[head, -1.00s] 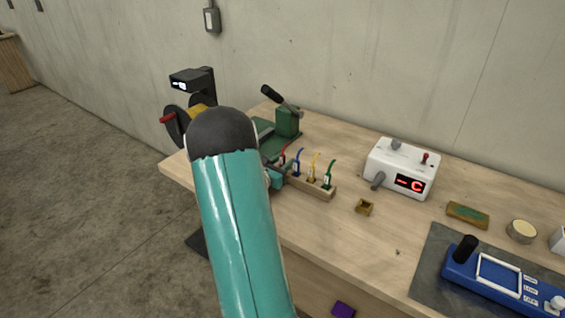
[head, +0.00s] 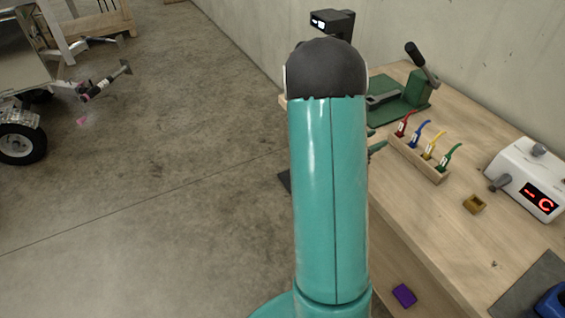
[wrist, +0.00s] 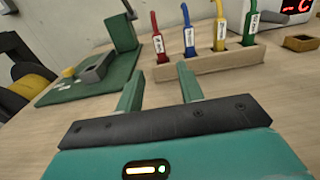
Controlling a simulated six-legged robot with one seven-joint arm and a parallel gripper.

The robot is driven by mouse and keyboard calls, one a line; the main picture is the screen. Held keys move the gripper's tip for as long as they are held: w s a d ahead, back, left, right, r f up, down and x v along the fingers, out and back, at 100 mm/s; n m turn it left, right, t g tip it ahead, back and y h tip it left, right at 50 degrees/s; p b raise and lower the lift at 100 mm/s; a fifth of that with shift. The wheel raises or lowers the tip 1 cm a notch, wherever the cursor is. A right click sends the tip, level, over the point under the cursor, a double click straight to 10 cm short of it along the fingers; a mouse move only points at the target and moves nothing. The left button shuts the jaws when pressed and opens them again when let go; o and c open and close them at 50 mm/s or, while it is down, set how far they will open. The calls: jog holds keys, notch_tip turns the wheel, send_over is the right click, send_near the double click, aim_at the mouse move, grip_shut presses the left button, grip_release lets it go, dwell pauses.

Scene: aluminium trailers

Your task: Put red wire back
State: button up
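The red wire (head: 404,123) stands upright at the far-left end of the wooden rack (head: 437,177). In the wrist view the red wire (wrist: 157,40) has a white label, and its lower end sits in the leftmost slot of the rack (wrist: 215,65). My gripper (wrist: 158,80) is open and empty in front of the rack's left end, apart from the red wire. In the head view my arm hides most of the gripper; only a finger shows left of the rack.
Blue (head: 419,133), yellow (head: 434,145) and green (head: 449,158) wires stand in the same rack. A green lever device (head: 400,110) is behind. A small brass-coloured block (head: 474,204) and a white display box (head: 528,180) are to the right. A purple piece (head: 404,295) lies low beside the bench.

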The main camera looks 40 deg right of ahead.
jog(key=a+r+m+t+y, duration=0.2)
jog(key=a+r+m+y, duration=0.2)
jog(key=a, duration=1.1)
jog(key=s+a+r+m+t+y, duration=0.1)
jog(key=a+r+m+t+y, duration=0.2)
jog(key=a, duration=1.2)
jog(key=s+a+r+m+t+y, duration=0.1)
jog(key=a+r+m+t+y, duration=0.2)
jog(key=a+r+m+y, duration=0.4)
jog(key=a+m+y, duration=0.2)
jog(key=a+y, duration=0.1)
jog(key=a, duration=0.6)
jog(key=shift+s+r+y, duration=0.2)
jog(key=shift+s+y, duration=0.05)
jog(key=shift+y, duration=0.15)
